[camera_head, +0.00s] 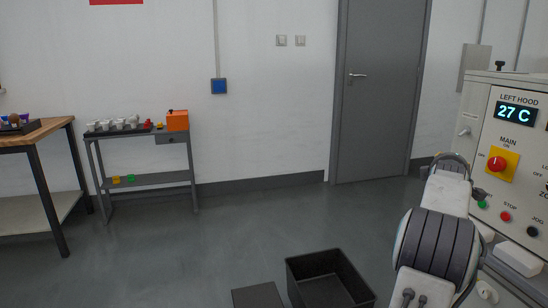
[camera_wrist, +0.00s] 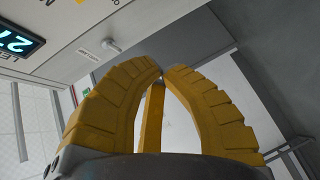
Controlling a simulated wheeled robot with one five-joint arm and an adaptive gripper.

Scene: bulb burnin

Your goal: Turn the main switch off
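The main switch (camera_head: 499,164) is a red knob on a yellow plate, marked MAIN, on the LEFT HOOD panel (camera_head: 519,135) at the right of the head view. The mark ON stands above the knob; the exact angle of its handle is too small to tell. My gripper (camera_wrist: 162,70) shows in the wrist view with its yellow fingers curving together, their tips almost meeting and nothing seen between the tips. In the head view my arm stands just left of the panel, and the fingers cannot be made out there. The switch knob is not seen in the wrist view.
Green, red and black buttons (camera_head: 505,216) sit below the switch, near my arm. The display (camera_head: 515,113) reads 27 C. A black open bin (camera_head: 296,270) stands on the floor.

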